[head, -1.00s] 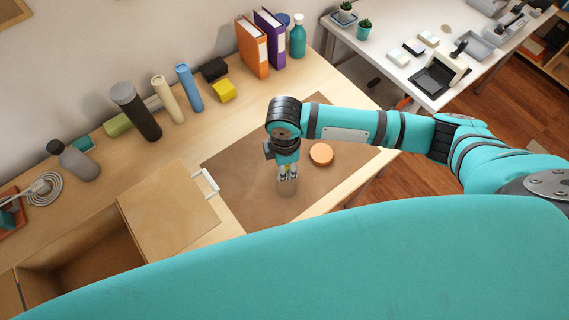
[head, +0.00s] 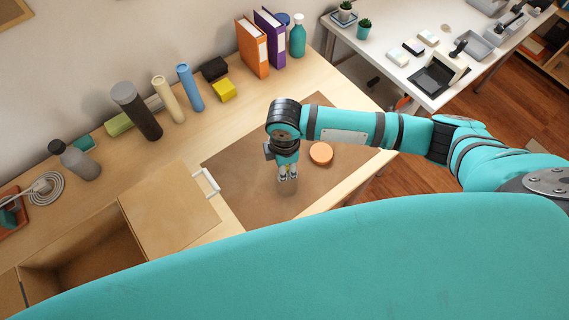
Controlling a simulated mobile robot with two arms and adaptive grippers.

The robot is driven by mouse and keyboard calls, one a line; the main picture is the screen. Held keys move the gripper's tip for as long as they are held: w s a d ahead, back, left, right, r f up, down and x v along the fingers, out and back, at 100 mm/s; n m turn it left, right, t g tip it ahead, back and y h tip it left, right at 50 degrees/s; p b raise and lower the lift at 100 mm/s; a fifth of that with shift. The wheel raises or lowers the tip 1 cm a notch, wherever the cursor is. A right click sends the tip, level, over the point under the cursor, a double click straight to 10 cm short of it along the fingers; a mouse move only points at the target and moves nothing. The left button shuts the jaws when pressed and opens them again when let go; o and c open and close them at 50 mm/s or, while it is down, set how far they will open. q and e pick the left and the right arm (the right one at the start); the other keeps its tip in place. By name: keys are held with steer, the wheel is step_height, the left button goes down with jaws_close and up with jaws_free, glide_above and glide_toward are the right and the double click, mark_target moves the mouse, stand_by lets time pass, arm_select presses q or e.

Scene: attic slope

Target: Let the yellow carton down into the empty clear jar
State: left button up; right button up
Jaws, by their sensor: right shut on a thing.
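My right gripper (head: 288,177) points straight down over the brown mat (head: 325,120). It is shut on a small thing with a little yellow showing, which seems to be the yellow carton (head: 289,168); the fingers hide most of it. The clear jar (head: 287,188) stands on the mat right under the fingers. It is faint, and the fingertips overlap its mouth; I cannot tell how deep the carton sits. My left gripper is not in view.
An orange round lid (head: 321,153) lies on the mat to the right of the gripper. Bottles, a yellow block (head: 223,91) and binders (head: 252,47) line the wall side.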

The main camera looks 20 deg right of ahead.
steer(key=shift+f, duration=1.75)
stand_by(1.1)
steer(key=o, duration=1)
steer(key=shift+r, duration=0.15)
step_height(320, 180, up, 12)
steer(key=shift+f, duration=0.1)
